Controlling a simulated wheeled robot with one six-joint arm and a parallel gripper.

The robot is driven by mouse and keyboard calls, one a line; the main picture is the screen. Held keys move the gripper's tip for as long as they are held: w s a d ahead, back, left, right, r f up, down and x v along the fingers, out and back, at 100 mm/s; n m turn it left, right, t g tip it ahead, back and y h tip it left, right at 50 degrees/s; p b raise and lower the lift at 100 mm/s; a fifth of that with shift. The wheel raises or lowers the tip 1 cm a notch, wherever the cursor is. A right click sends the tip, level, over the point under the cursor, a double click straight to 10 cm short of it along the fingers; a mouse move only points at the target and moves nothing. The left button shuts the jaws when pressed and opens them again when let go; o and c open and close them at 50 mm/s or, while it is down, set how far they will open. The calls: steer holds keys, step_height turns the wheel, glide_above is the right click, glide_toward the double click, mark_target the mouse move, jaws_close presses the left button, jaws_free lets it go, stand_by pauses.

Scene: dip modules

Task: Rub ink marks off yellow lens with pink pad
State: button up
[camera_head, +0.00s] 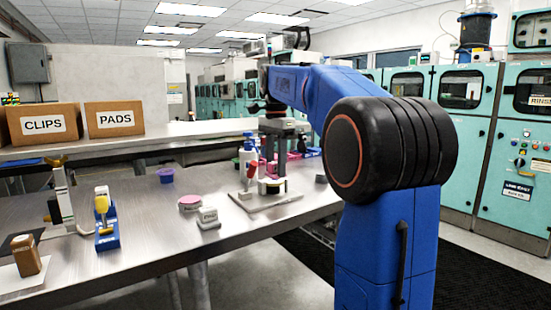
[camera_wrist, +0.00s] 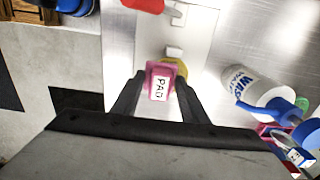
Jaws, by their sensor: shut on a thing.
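My gripper (camera_wrist: 160,84) is shut on the pink pad (camera_wrist: 161,70), which carries a white label reading PAD. The yellow lens (camera_wrist: 177,66) shows only in part in the wrist view, just past the pad, which hides the rest of it. The lens sits on a pale metal plate. The pad overlaps the lens in this view; I cannot tell whether they touch. Ink marks are not visible. In the head view the fixture plate (camera_head: 262,203) stands on the bench with a red-handled clamp (camera_head: 252,169), and my gripper is small and dark above it.
A white wash bottle (camera_wrist: 243,85) lies to the right in the wrist view. Boxes marked CLIPS (camera_head: 43,139) and PADS (camera_head: 114,131) sit on the back shelf.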

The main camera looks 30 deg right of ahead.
steer(key=shift+w+f, duration=0.15)
steer(key=shift+f, duration=0.1)
steer(key=shift+w, duration=1.8)
steer(key=shift+f, duration=0.65)
steer(key=shift+s, duration=0.1)
steer(key=shift+s, duration=0.9)
steer(key=shift+s, duration=0.1)
steer(key=shift+s+f, duration=0.15)
steer(key=shift+s, duration=0.75)
steer(key=shift+d, duration=0.1)
